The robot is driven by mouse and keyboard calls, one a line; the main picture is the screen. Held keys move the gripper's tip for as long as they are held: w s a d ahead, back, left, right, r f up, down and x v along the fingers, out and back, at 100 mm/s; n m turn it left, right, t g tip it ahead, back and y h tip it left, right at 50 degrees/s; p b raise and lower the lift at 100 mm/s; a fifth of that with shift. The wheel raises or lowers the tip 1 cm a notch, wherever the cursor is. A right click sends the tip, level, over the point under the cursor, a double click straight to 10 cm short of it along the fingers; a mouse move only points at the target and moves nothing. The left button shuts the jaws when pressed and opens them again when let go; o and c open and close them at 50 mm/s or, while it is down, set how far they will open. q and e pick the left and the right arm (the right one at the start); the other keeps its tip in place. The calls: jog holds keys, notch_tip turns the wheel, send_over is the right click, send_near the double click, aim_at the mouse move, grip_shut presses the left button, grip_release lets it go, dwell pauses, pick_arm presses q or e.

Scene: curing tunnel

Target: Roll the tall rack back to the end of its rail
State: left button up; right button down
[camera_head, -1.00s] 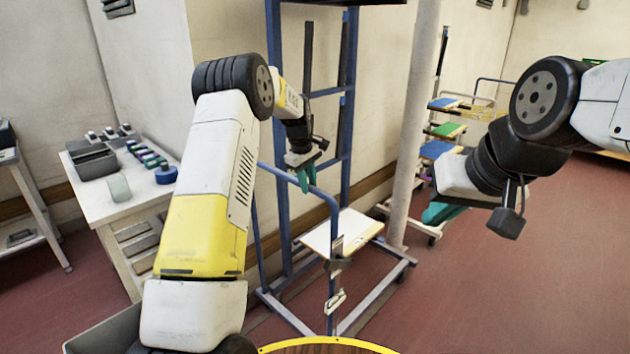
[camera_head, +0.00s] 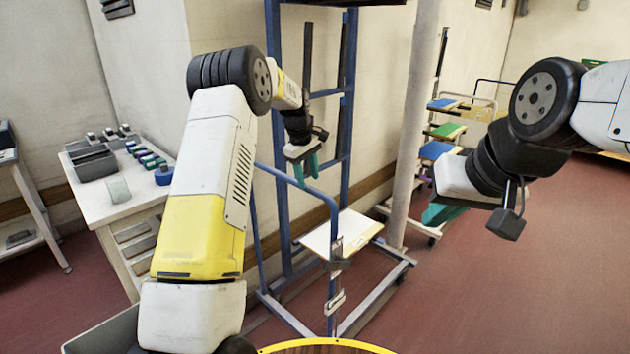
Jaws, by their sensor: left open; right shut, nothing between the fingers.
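The tall rack (camera_head: 352,110) is a blue metal frame standing upright in the middle, close to the wall. It has a blue push handle (camera_head: 325,196) on the near side and a pale shelf (camera_head: 342,233) low down. My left gripper (camera_head: 306,172) has green fingers and is open, at the rack just above the handle bar; I cannot tell whether it touches. My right gripper (camera_head: 440,215) is shut and empty, off to the right of the rack and apart from it. The rail itself is hard to make out beneath the rack's base (camera_head: 372,300).
A pale post (camera_head: 414,130) stands right of the rack. Behind it is a cart (camera_head: 445,132) with coloured shelves. A white table (camera_head: 105,205) with small parts is at the left. Red floor (camera_head: 500,290) is clear at the right.

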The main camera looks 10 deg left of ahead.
pick_arm(q)
jog(key=r, duration=0.4)
jog(key=shift+s+a+r, duration=0.25)
jog(key=shift+s, duration=0.05)
jog(key=shift+r, duration=0.1)
jog(key=s+a+r+m+t, duration=0.1)
jog(key=s+r+m, duration=0.2)
jog(key=s+r, duration=0.6)
jog(key=s+a+r+m+t, duration=0.1)
jog(key=s+r+m, duration=0.35)
jog(key=s, duration=0.75)
jog(key=s+f+m+t, duration=0.2)
jog(key=s+m, duration=0.1)
jog(key=s, duration=1.7)
jog(key=shift+s+a+h, duration=0.15)
jog(key=shift+a+h, duration=0.05)
jog(key=shift+h, duration=0.2)
